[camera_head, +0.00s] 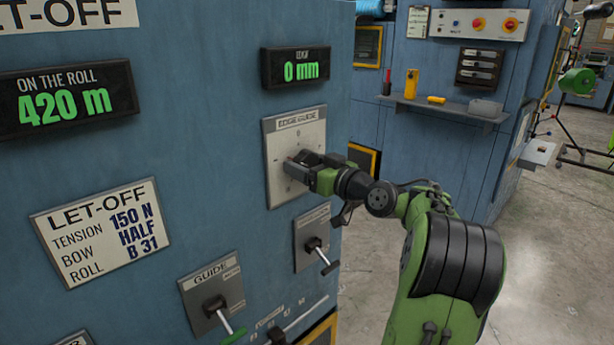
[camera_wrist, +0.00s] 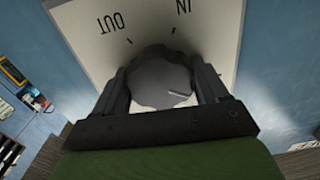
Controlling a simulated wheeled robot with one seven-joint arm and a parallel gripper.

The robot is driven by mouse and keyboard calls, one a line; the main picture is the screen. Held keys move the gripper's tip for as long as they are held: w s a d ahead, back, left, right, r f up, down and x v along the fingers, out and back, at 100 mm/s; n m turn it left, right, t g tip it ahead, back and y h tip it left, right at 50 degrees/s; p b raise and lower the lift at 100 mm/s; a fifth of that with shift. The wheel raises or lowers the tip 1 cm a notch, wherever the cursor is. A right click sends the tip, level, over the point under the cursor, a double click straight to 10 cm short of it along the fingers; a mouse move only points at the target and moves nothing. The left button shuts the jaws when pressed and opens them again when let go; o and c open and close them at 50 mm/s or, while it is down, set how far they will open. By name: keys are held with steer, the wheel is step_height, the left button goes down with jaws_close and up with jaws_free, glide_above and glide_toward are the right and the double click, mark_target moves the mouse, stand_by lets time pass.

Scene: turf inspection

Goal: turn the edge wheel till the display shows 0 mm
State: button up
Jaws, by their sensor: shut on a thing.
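The edge display (camera_head: 294,68) on the blue panel reads 0 mm in green. Below it is the pale EDGE GUIDE plate (camera_head: 281,150). The edge wheel, a dark grey knob, sits on this plate; in the wrist view the wheel (camera_wrist: 160,78) is between my two fingers, with a light mark on its face. The plate (camera_wrist: 95,45) there bears the words OUT and IN, upside down. My gripper (camera_head: 298,168) is at the plate and shut on the wheel; in the head view it mostly hides the wheel.
A GUIDE lever (camera_head: 215,303) and another lever (camera_head: 316,250) stick out below the plate. An ON THE ROLL display (camera_head: 65,98) reads 420 m. A LET-OFF card (camera_head: 100,232) is at left. A shelf (camera_head: 440,107) with small items is behind; grey floor (camera_head: 550,270) is open at right.

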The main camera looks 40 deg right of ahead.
steer(key=shift+r+n, duration=0.1)
steer(key=shift+n, duration=0.2)
steer(key=o, duration=1)
steer(key=s, duration=1.5)
steer(key=shift+s+d, duration=0.2)
steer(key=shift+s, duration=0.2)
